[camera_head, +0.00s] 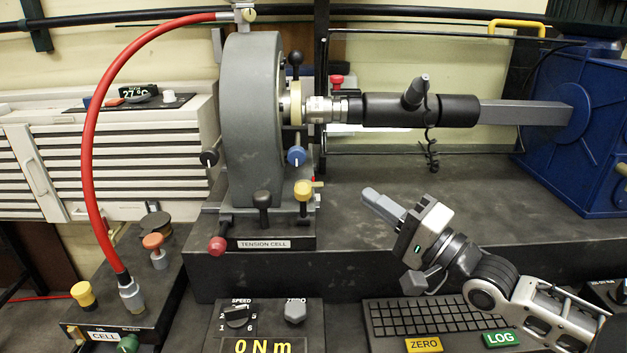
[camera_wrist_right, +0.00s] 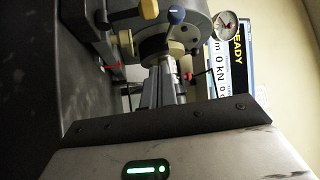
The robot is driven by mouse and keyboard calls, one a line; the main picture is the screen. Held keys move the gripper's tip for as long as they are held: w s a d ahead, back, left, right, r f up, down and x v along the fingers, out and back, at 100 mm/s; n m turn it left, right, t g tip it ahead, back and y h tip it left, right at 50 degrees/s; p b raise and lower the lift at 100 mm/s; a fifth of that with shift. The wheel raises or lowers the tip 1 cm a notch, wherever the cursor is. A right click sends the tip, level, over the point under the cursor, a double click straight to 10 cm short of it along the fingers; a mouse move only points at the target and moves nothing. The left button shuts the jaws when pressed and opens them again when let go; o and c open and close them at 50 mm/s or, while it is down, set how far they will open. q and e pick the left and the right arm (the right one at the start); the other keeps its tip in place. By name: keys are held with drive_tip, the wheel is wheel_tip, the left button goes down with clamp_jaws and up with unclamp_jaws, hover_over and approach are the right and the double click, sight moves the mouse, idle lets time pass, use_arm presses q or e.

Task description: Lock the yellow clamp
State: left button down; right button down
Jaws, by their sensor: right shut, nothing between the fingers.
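On the tension cell (camera_head: 250,125), a yellow-capped lever (camera_head: 303,190) stands at the front lower right, beside a black-capped lever (camera_head: 263,200). A pale yellow collar (camera_head: 295,103) with a black ball lever sits higher up around the shaft. The frames do not settle which of these is the clamp. In the right wrist view a yellow part (camera_wrist_right: 172,48) shows at the machine, small and dim. My right gripper (camera_head: 380,203) is shut and empty, in front of the bench and to the right of the yellow-capped lever, apart from it. My left gripper is out of view.
A blue knob (camera_head: 296,156) and a red knob (camera_head: 217,245) stick out from the cell. A red hose (camera_head: 92,150) arches on the left. A dark torque tool (camera_head: 405,109) runs right from the shaft. A keyboard (camera_head: 435,317) lies below my right arm. The bench top at right is mostly clear.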

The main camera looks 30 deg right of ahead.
sight(303, 205)
drive_tip(key=p+x, duration=0.2)
drive_tip(key=x, duration=0.8)
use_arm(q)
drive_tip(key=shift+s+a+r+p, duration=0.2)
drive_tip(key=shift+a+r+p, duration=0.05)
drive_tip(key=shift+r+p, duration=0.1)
use_arm(e)
drive_tip(key=shift+s+a+f, duration=0.35)
drive_tip(key=shift+s+a, duration=0.15)
drive_tip(key=shift+a, duration=0.35)
drive_tip(key=shift+s+a+f, duration=0.3)
drive_tip(key=shift+s+a, duration=0.2)
drive_tip(key=shift+a, duration=0.35)
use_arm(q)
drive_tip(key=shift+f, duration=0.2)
use_arm(e)
drive_tip(key=shift+f, duration=0.1)
use_arm(q)
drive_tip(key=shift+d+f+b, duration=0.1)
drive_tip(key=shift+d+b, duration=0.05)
drive_tip(key=shift+b, duration=0.45)
use_arm(e)
drive_tip(key=shift+s+a+n, duration=0.1)
drive_tip(key=shift+s+n, duration=0.1)
drive_tip(key=shift+n, duration=0.2)
